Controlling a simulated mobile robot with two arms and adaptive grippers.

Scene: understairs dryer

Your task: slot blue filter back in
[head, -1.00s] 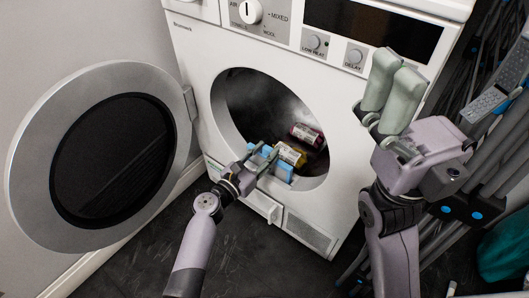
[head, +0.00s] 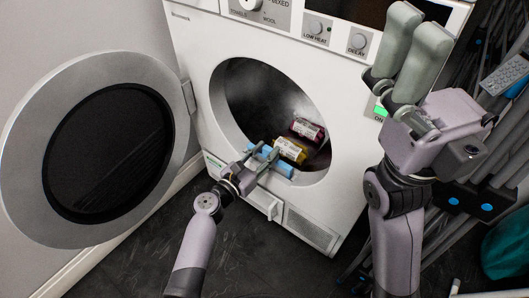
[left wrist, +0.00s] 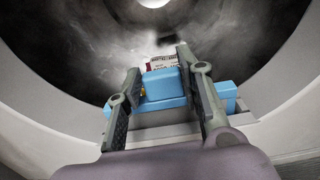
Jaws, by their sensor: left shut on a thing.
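The blue filter (head: 284,169) is at the lower rim of the dryer's round opening (head: 222,110). Only its upper part shows, on both sides of my left gripper (head: 266,153). In the left wrist view, my left gripper (left wrist: 160,82) is shut on the raised middle of the blue filter (left wrist: 163,88), with a finger on each side. The filter's wider bar lies along the pale rim. Its lower part is hidden, so I cannot tell how deep it sits. My right gripper (head: 408,50) is raised before the dryer's front, its fingers close together.
The round dryer door (head: 30,165) stands open at left. Folded racks (head: 500,150) stand at right. Dark floor (head: 130,250) is clear at lower left.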

